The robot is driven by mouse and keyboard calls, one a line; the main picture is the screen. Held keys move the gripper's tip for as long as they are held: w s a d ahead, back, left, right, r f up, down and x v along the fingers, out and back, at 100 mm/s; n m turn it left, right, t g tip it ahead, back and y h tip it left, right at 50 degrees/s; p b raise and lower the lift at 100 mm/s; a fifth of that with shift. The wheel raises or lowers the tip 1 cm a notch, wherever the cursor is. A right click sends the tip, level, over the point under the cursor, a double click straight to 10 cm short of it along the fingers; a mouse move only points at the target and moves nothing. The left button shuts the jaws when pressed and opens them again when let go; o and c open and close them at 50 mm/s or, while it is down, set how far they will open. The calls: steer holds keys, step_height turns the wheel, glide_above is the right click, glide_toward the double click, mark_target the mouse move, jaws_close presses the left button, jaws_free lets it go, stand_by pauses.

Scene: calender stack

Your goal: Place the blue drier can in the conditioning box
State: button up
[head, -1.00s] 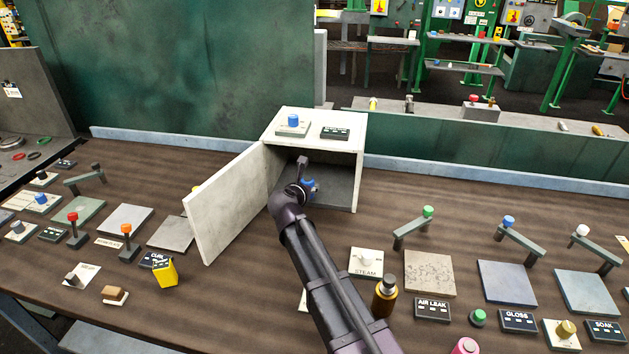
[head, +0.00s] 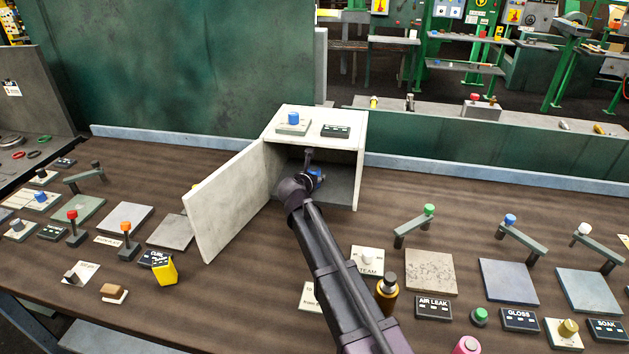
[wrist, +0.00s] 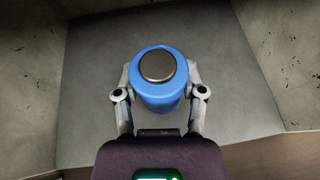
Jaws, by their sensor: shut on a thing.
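The blue drier can (wrist: 172,103) has a grey round cap and sits between the two fingers of my gripper (wrist: 160,95), which is shut on it. In the head view the can (head: 318,174) shows as a bit of blue at the mouth of the conditioning box, mostly hidden by my gripper (head: 309,172). The white conditioning box (head: 361,165) stands open at the front, its door (head: 228,205) swung out to the left. The wrist view shows the grey inner walls and floor around the can. Whether the can touches the floor cannot be told.
A blue knob (head: 293,118) and a dark label plate (head: 335,131) are on the box top. An amber bottle (head: 387,292) stands beside my arm. Levers and plates fill the right side of the bench.

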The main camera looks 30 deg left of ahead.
steer(key=shift+f, duration=0.55)
steer(key=o, duration=1.2)
steer(key=shift+r, duration=0.2)
steer(key=shift+s+d+r, duration=0.1)
steer(key=shift+s, duration=0.15)
steer(key=p+v, duration=0.4)
steer(key=v, duration=0.5)
steer(key=shift+s+d+r, duration=0.1)
steer(key=shift+s+r, duration=0.1)
steer(key=shift+s, duration=0.15)
steer(key=shift+v, duration=0.9)
